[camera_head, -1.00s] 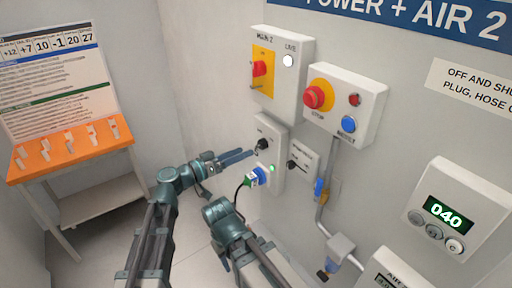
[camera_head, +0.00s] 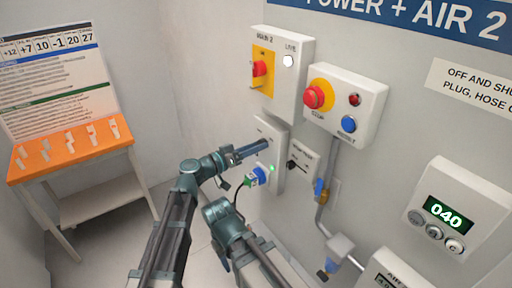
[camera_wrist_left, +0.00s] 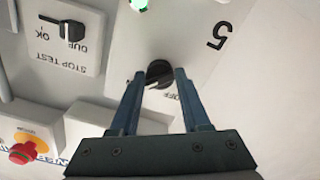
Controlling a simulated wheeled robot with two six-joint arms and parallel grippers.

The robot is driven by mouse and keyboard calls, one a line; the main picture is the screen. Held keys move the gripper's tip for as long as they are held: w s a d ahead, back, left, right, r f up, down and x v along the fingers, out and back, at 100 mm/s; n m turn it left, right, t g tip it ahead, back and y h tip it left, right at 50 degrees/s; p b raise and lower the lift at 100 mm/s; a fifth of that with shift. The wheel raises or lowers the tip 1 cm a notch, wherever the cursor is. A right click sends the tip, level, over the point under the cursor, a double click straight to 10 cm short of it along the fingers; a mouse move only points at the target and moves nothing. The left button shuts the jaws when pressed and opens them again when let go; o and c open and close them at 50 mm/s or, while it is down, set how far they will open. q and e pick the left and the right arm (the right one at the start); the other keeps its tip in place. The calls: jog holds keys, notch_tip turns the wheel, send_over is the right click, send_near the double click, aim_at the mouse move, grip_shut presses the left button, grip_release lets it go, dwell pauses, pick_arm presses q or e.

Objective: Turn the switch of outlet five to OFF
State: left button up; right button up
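The outlet five box (camera_head: 279,139) is a white panel on the wall, marked 5 in the left wrist view (camera_wrist_left: 216,40). Its round black switch knob (camera_wrist_left: 159,73) sits between the fingertips of my left gripper (camera_wrist_left: 160,76). The fingers are apart, with a small gap on each side of the knob. A pale mark shows on the knob, and an OFF label (camera_wrist_left: 172,97) is beside it. In the head view my left gripper (camera_head: 254,150) reaches the box and hides the knob. A green lamp (camera_head: 271,167) is lit above a blue plug (camera_head: 258,176). My right gripper is not visible.
A stop test box (camera_head: 302,164) with a black knob is just right of the outlet. Above are a main switch box (camera_head: 296,80) and a stop/reset box (camera_head: 372,104). A display (camera_head: 458,212) reads 040. An orange-topped table (camera_head: 70,150) stands left.

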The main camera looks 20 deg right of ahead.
pick_arm(q)
grip_shut()
jog(key=shift+n, duration=8.9)
jog(key=o, duration=0.5)
grip_release()
